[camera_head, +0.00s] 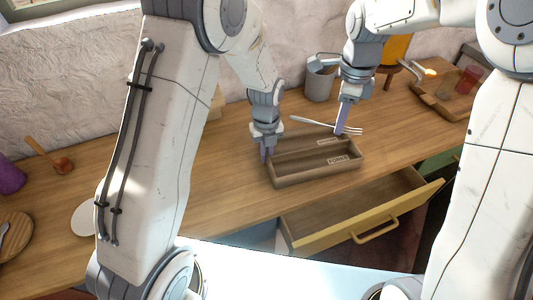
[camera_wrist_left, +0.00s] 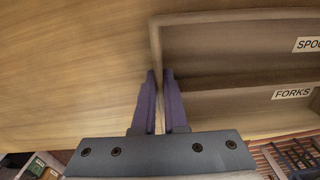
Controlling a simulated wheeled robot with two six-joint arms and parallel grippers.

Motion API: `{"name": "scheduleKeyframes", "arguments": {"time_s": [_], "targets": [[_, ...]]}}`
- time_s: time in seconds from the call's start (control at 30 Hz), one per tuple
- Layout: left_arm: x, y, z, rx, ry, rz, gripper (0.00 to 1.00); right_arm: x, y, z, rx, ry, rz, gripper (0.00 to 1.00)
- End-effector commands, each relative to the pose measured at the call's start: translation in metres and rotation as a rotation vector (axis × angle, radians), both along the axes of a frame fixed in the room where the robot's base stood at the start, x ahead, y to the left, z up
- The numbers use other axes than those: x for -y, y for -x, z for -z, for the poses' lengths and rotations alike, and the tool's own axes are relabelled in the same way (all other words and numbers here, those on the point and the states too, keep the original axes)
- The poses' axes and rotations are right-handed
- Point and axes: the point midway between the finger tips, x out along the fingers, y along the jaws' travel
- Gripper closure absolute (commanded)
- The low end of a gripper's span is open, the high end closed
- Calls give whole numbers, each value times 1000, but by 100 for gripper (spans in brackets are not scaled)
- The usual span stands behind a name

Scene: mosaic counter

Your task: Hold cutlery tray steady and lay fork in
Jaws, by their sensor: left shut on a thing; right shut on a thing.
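The wooden cutlery tray (camera_head: 318,177) lies on the counter with two long compartments, and both look empty. The left wrist view shows its left end wall (camera_wrist_left: 155,50), with labels reading FORKS and, partly cut off, SPOO. My left gripper (camera_head: 266,158) is shut on that end wall, a finger on each side; its fingers also show in the left wrist view (camera_wrist_left: 161,100). The pale fork (camera_head: 310,121) is held level by the tray's back edge, handle to the left and tines to the right. My right gripper (camera_head: 340,130) is shut on it near the tines. Its exact height is unclear.
An open drawer (camera_head: 362,212) with a yellow front juts out below the counter edge. A grey pot (camera_head: 319,84) stands behind the tray. A wooden board (camera_head: 440,98) with a red cup (camera_head: 468,80) lies at the right.

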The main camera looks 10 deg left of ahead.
Motion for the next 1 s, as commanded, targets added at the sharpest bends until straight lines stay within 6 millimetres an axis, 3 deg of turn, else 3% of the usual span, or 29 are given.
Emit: {"name": "scheduleKeyframes", "arguments": {"time_s": [0.37,0.7,1.0], "targets": [[0,0,0,1,0,0,100,0,-1,3,-1,0,-25,100],[0,0,0,1,0,0,100,0,-17,45,-3,0,-407,100],[0,-1,0,1,0,0,100,1,-19,64,-2,1,-487,100]]}}
